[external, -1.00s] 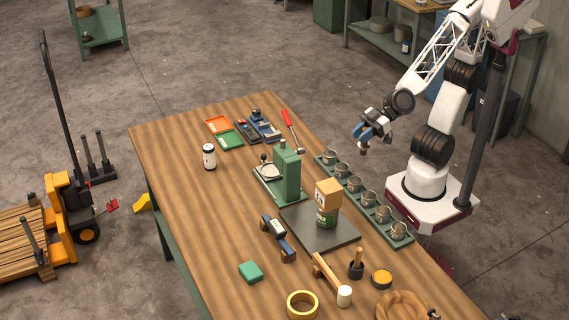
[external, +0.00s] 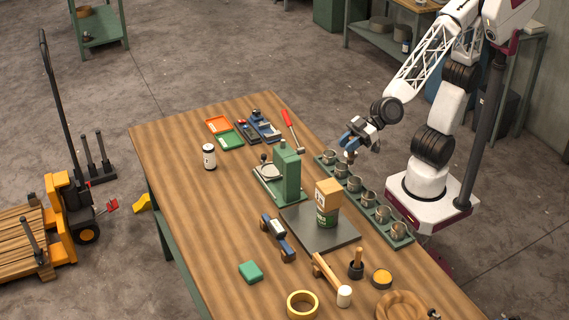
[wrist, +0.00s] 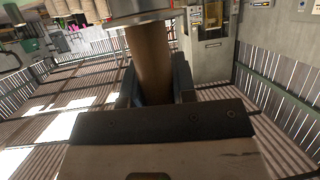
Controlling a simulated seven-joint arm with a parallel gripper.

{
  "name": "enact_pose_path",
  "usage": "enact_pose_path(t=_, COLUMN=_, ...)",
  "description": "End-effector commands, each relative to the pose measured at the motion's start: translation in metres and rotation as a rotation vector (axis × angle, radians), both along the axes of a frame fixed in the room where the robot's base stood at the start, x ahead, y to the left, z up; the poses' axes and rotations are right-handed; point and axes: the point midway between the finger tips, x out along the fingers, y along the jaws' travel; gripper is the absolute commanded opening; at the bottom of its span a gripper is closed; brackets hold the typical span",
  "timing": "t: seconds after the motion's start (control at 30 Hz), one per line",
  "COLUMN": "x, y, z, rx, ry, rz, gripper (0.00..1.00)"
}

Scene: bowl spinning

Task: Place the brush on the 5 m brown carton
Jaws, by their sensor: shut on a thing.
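My gripper (external: 351,139) is above the far end of the cup rack, at the right edge of the table. It is shut on the brush, whose brown handle (wrist: 150,62) stands between the fingers in the wrist view. A grey metal part (wrist: 140,12) of it shows at the top of that view. In the external view the brush is small and mostly hidden by the fingers. The brown carton (external: 328,193) rests on a green can (external: 326,217) on a dark plate (external: 340,237), below and left of my gripper. Its print is too small to read.
A green rack (external: 400,239) with several metal cups runs along the right table edge. A green press (external: 288,172) stands left of the carton. A mallet (external: 328,275) and a dark pot (external: 356,270) are in front. The wooden table (external: 190,215) is clear at left.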

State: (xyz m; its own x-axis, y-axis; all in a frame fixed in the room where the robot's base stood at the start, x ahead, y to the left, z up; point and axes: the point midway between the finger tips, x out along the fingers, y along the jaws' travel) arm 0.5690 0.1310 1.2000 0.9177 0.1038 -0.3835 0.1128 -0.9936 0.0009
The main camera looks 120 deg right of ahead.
Motion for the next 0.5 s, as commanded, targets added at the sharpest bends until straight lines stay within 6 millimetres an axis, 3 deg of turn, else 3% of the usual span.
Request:
enact_pose_path(t=0.3, x=0.057, y=0.013, z=-0.006, rx=0.001, ry=0.0, rz=-0.001, gripper=0.02)
enact_pose_path(t=0.5, x=0.081, y=0.019, z=-0.008, rx=0.001, ry=-0.001, rz=0.0, gripper=0.02)
